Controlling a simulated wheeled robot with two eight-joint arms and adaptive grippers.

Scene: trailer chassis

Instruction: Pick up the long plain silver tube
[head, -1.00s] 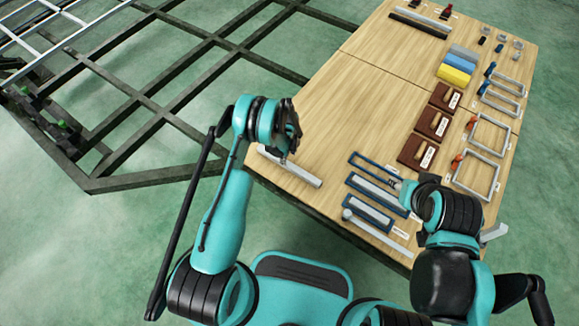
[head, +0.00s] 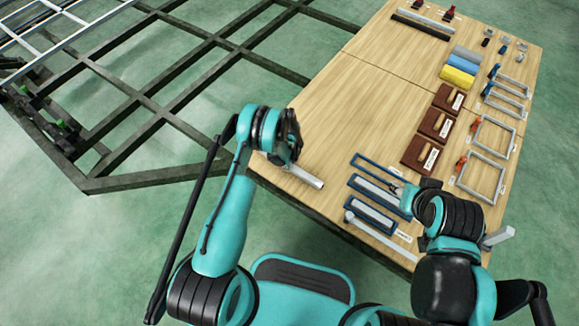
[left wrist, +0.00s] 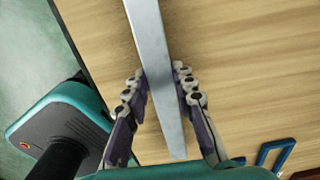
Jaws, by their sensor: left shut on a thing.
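A plain silver tube (head: 307,178) is at the near left edge of the wooden table, with part of it hidden behind my left gripper (head: 287,160). In the left wrist view the tube (left wrist: 152,50) runs lengthwise between the fingers of my left gripper (left wrist: 158,80), which are shut on its two sides. I cannot tell whether it is clear of the table top. My right gripper (head: 402,191) is over the blue frames at the near right, largely hidden by its own arm; its jaws cannot be made out.
Blue frames (head: 370,217) and a silver rod (head: 380,237) lie at the near edge. Brown blocks (head: 418,152), a yellow block (head: 456,77) and silver frames (head: 480,178) stand to the right. The table's (head: 345,110) middle left is clear. A dark chassis (head: 150,100) stands left.

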